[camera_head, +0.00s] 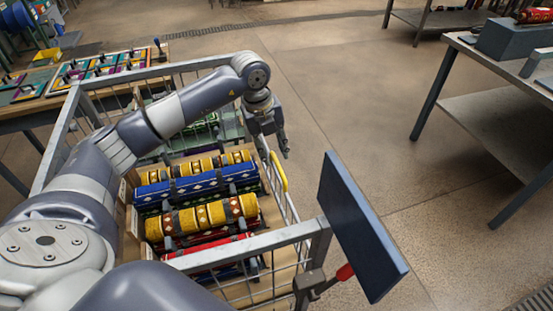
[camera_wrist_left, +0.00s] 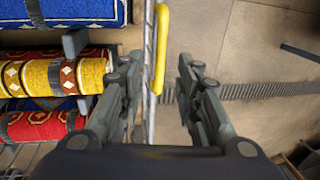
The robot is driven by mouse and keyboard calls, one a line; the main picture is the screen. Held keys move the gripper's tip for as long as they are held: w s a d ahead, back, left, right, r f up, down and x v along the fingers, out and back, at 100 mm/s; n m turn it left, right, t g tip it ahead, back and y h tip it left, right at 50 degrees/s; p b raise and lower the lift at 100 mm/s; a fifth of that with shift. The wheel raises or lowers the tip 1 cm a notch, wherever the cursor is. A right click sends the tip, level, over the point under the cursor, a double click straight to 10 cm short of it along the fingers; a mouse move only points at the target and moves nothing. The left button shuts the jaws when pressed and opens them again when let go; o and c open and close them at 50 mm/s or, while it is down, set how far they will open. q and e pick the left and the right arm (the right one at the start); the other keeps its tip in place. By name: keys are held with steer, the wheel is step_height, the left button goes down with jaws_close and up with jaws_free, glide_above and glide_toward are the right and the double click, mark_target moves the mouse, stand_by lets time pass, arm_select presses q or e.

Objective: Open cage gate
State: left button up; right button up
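The cage (camera_head: 283,237) is a grey metal frame with wire sides, holding rolled rugs. Its gate (camera_head: 283,205) is the wire side on the right and looks closed. A yellow handle (camera_head: 278,171) runs along the gate's upper edge. My left gripper (camera_head: 276,146) is above the gate at the far end of this handle, pointing down. In the left wrist view the yellow handle (camera_wrist_left: 161,45) lies between the two open fingers, with gaps on both sides. My right gripper is not in view.
Blue, yellow and red rolled rugs (camera_head: 195,184) fill the cage. A dark flat panel (camera_head: 360,225) and a red-handled part (camera_head: 345,272) are at the cage's near right corner. A metal table (camera_head: 505,85) stands at the right. The floor between is clear.

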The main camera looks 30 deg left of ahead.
mark_target(278, 165)
arm_select(q)
steer(key=shift+w+d+f+p, duration=0.15)
steer(key=shift+w+f, duration=0.05)
steer(key=shift+f, duration=1)
steer(key=shift+w+d+f+p, duration=0.15)
steer(key=shift+f, duration=1)
jaws_close()
